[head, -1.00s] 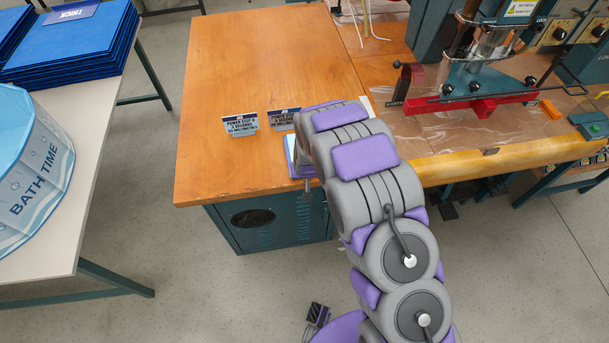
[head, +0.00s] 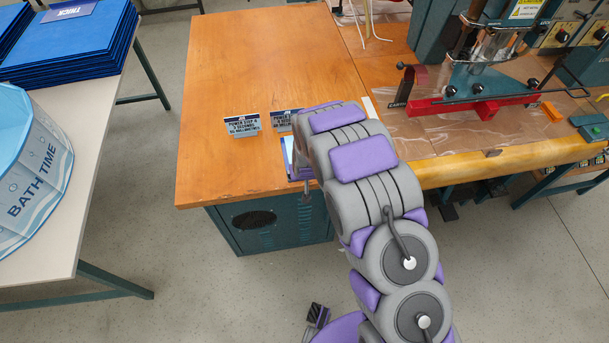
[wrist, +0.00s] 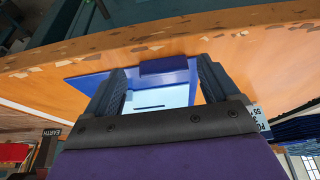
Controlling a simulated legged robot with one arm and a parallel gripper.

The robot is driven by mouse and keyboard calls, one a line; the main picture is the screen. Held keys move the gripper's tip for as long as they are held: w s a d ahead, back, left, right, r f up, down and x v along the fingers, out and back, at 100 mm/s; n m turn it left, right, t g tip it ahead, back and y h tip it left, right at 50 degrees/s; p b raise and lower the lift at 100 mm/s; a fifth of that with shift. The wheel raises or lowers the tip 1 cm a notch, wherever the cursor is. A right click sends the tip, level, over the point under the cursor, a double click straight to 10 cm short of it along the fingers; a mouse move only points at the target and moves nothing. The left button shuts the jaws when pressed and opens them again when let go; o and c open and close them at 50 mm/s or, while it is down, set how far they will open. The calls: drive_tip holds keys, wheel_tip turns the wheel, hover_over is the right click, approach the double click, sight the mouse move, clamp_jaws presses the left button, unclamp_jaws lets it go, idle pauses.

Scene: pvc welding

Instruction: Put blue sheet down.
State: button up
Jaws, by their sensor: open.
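In the wrist view the blue sheet (wrist: 84,84) lies at the edge of the wooden table, with a pale rectangle (wrist: 160,97) showing between my fingers. My gripper (wrist: 160,76) is open, its two dark fingers spread apart over the sheet. I cannot tell whether the fingers touch it. In the head view only a sliver of the blue sheet (head: 288,150) shows at the table's front edge, left of my arm. My arm hides the rest of the sheet and most of the gripper there.
The wooden table (head: 245,70) has clear room at its back left. Small signs (head: 242,125) stand near the sheet. The welding machine (head: 490,85) with a red bar is at right. A white table (head: 85,170) at left holds blue stacked sheets (head: 75,45) and a "Bath Time" tub (head: 40,160).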

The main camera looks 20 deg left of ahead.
drive_tip(key=s+d+r+m+g+h, duration=0.1)
drive_tip(key=s+d+r, duration=0.3)
drive_tip(key=d+r, duration=0.45)
drive_tip(key=s+d+r+m+g+p, duration=0.1)
drive_tip(key=s+d+r, duration=0.3)
drive_tip(key=d+r, duration=0.45)
drive_tip(key=s+d+r+m+g+h, duration=0.1)
drive_tip(key=s+d+r, duration=0.4)
drive_tip(key=r, duration=0.5)
drive_tip(key=s+d+r+m+g, duration=0.1)
drive_tip(key=s+d+r, duration=0.2)
drive_tip(key=s, duration=0.4)
drive_tip(key=s+d+r+m+g, duration=0.1)
drive_tip(key=s+d+r, duration=0.2)
drive_tip(key=s+d, duration=0.3)
drive_tip(key=s+d+r+m, duration=0.1)
drive_tip(key=s+d+r, duration=0.2)
drive_tip(key=s, duration=0.5)
drive_tip(key=shift+s+d+r+g, duration=0.15)
drive_tip(key=shift+s+d+g, duration=0.2)
drive_tip(key=shift+d, duration=0.5)
drive_tip(key=shift+w, duration=0.1)
